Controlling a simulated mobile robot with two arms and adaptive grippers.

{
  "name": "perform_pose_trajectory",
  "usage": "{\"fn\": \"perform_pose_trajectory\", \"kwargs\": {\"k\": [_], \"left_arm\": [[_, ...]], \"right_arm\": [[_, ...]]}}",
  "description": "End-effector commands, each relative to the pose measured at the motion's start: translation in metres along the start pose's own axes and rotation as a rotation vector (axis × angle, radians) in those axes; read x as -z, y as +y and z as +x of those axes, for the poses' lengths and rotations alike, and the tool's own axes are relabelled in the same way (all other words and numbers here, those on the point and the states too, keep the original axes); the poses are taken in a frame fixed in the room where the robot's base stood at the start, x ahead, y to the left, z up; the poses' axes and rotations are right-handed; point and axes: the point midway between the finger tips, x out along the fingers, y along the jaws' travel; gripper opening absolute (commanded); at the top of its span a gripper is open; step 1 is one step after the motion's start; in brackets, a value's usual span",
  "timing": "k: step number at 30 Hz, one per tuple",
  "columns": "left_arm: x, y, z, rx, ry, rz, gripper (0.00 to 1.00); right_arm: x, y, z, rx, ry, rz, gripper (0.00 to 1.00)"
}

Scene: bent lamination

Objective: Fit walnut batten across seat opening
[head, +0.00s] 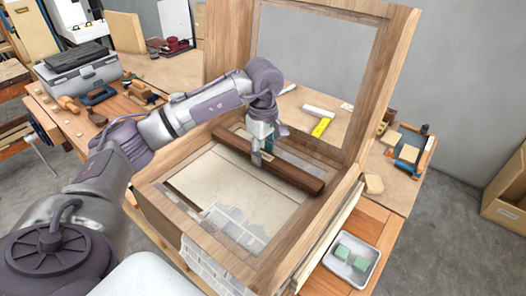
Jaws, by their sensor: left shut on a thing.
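The walnut batten (291,175) is a dark brown bar lying slantwise over the seat opening (205,180) of a light wooden frame (172,207). Its left end is near the frame's back left side and its right end is near the right side. I cannot tell whether it touches the frame or hangs just above it. My left gripper (262,158) is shut on the batten near its middle, reaching down from above. The fingertips are partly hidden against the batten. My right gripper is not in view.
An upright wooden frame (382,75) with an open middle rises behind the opening. A tray with green blocks (351,256) stands at right. A grey toolbox (80,70) and tools sit on the left bench. A yellow-and-white tool (320,126) lies behind the upright frame.

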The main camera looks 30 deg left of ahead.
Motion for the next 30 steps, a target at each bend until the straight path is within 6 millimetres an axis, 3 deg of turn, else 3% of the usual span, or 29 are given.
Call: {"fn": "perform_pose_trajectory", "kwargs": {"k": [30], "left_arm": [[0.0002, 0.0002, 0.0096, -0.001, 0.000, 0.000, 0.00]], "right_arm": [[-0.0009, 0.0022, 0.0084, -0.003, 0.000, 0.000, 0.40]]}}
